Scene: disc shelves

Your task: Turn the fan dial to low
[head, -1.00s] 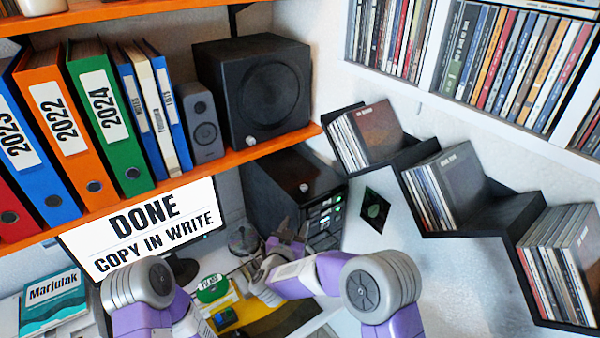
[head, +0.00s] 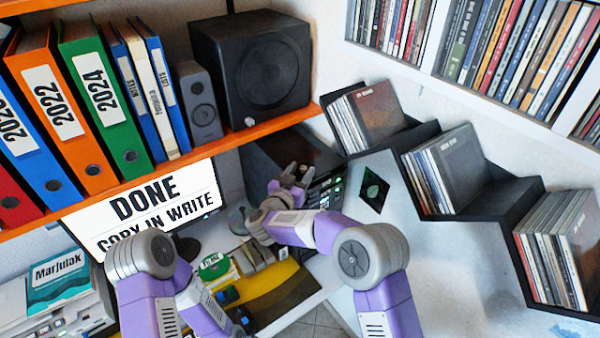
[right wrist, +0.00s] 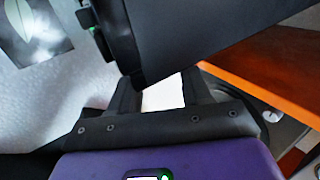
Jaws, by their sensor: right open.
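A black tower unit (head: 265,148) with small green lights on its front panel (head: 326,190) stands under the orange shelf. No fan dial shows clearly now; a small pale knob seen earlier on the tower's top is hidden or out of sight around my right gripper. My right gripper (head: 290,174) is at the tower's upper front edge, in front of it. In the right wrist view its two fingers (right wrist: 160,95) are apart with nothing held, and the dark tower (right wrist: 180,40) lies just beyond them. My left arm is low at the left; its fingertips are not clear.
The orange shelf (head: 225,140) with binders and a black speaker (head: 253,68) hangs just above the tower. A monitor (head: 150,205) stands left. A zigzag black rack (head: 465,212) with discs is on the right wall. Small items clutter the desk below.

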